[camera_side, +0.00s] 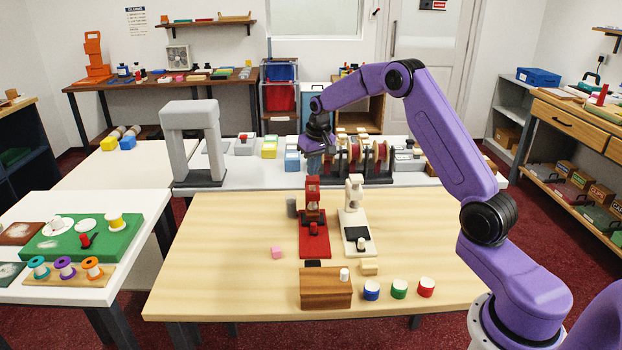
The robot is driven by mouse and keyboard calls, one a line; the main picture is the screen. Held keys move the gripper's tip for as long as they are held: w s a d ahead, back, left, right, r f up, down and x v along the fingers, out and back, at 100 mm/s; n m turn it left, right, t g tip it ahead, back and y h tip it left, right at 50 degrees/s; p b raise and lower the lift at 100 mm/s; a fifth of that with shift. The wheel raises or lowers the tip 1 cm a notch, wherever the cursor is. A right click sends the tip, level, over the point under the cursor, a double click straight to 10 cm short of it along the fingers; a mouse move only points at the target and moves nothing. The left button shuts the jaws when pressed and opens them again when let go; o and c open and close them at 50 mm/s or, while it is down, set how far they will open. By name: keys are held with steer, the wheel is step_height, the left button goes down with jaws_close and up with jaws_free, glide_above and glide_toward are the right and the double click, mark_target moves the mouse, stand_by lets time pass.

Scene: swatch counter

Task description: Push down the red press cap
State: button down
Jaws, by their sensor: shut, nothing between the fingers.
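The red press (314,240) stands upright near the middle of the wooden table, with its red cap (313,183) at the top. My gripper (314,171) points down at the top of this press, shut and empty. Its fingertips look right at or just above the cap. I cannot tell from this view whether they touch it. A cream press (355,196) stands just to the right of the red one.
A wooden block (326,291) and blue, green and red-sided white-topped pots (399,289) stand in front. Spools and boxes crowd the white counter (240,173) behind. The table's left part is clear.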

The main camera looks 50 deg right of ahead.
steer(key=shift+s+f, duration=0.1)
steer(key=shift+f, duration=1)
stand_by(0.4)
steer(key=shift+r, duration=0.1)
steer(key=shift+w+d+v, duration=0.1)
steer(key=shift+w+v, duration=0.15)
steer(key=shift+v, duration=1.05)
steer(key=shift+w+d+v, duration=0.1)
steer(key=shift+w+v, duration=0.2)
steer(key=shift+v, duration=1)
steer(key=shift+w+v, duration=0.25)
steer(key=shift+v, duration=1.05)
steer(key=shift+r, duration=0.2)
steer(key=s+a+r+n+g+y, duration=0.15)
steer(key=s+a+n, duration=0.25)
steer(key=s+a, duration=0.6)
steer(key=s+a+r+n+t, duration=0.1)
steer(key=s+a+r+n, duration=0.15)
steer(key=s+a, duration=0.75)
steer(key=s+f+n+g, duration=0.1)
steer(key=s+n, duration=0.3)
steer(key=s, duration=0.8)
steer(key=s+a+f+n, duration=0.1)
steer(key=s+n, duration=0.4)
steer(key=s, duration=0.7)
steer(key=shift+s+f+g, duration=0.25)
steer(key=shift+f+g, duration=0.1)
steer(key=shift+f, duration=0.5)
